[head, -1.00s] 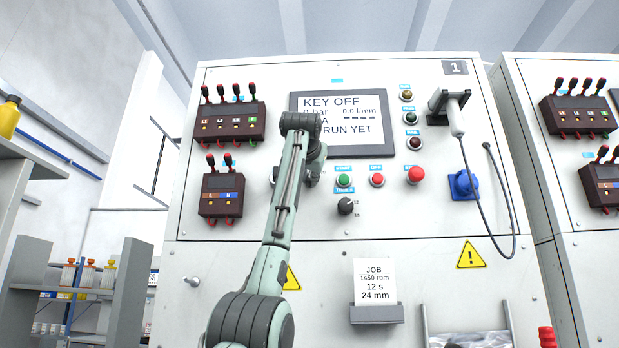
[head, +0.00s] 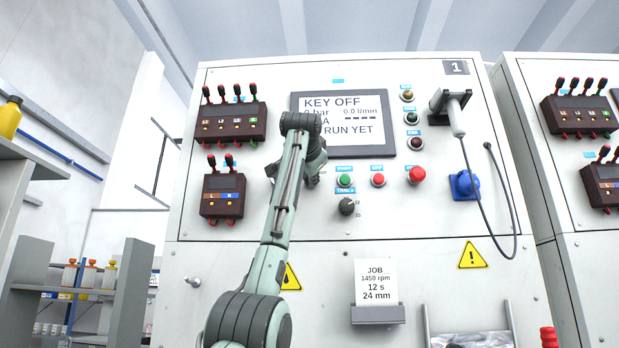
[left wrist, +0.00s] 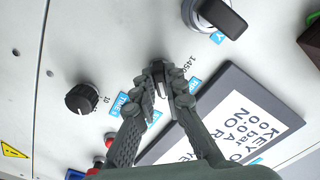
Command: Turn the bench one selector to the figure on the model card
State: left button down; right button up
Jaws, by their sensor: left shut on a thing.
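The bench one panel (head: 230,75) faces me, marked 1. My left gripper (head: 314,172) is at the panel below the screen, partly hidden by my own arm. In the left wrist view the gripper (left wrist: 165,78) is shut on a small selector, mostly hidden between its fingers. A label ending in 1450 (left wrist: 190,62) is beside the fingertips. Where the selector points cannot be made out. The model card (head: 375,283) stands in a grey holder and reads JOB, 1450 rpm, 12 s, 24 mm. My right gripper is not in view.
The screen (head: 350,108) reads KEY OFF. Near the gripper are a green button (head: 345,180), a red button (head: 378,180), a black time knob (head: 346,207) and a black-handled switch (left wrist: 222,15). A corded hand piece (head: 456,118) hangs at right. A second bench (head: 560,70) stands beyond.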

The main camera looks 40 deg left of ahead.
pick_arm(q)
jog(key=c, duration=1.6)
grip_release()
jog(key=shift+d, duration=0.1)
jog(key=v, duration=1.2)
